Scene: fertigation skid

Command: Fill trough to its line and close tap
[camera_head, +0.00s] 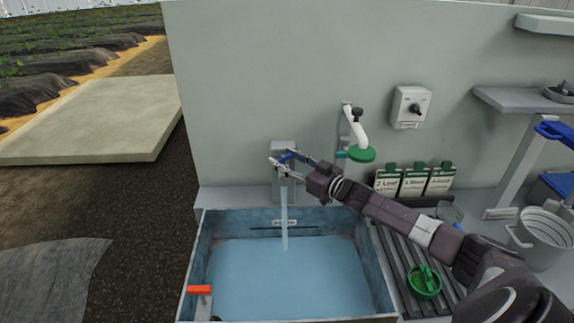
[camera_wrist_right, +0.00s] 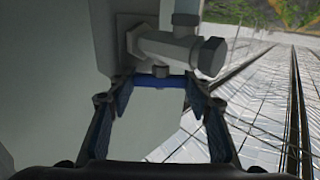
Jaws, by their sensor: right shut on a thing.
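The trough (camera_head: 193,262) is a grey rectangular basin holding blue water. A stream of water (camera_head: 284,220) falls into it from the tap (camera_head: 284,148) on the wall. A dark line mark with a small label (camera_head: 290,222) shows on the trough's back wall, above the water surface. My right gripper (camera_head: 280,166) reaches in from the right and is shut on the tap's blue handle. In the right wrist view the blue handle (camera_wrist_right: 160,81) lies between the fingers, with the grey tap body (camera_wrist_right: 175,47) just beyond. My left gripper is not in view.
An orange-handled valve (camera_head: 199,290) is at the trough's front left. Right of the trough are a slatted rack (camera_head: 400,262) with a green item (camera_head: 425,281), several cards (camera_head: 414,182) and a white bucket (camera_head: 540,240). A white pipe with a green head (camera_head: 361,153) projects above my right arm.

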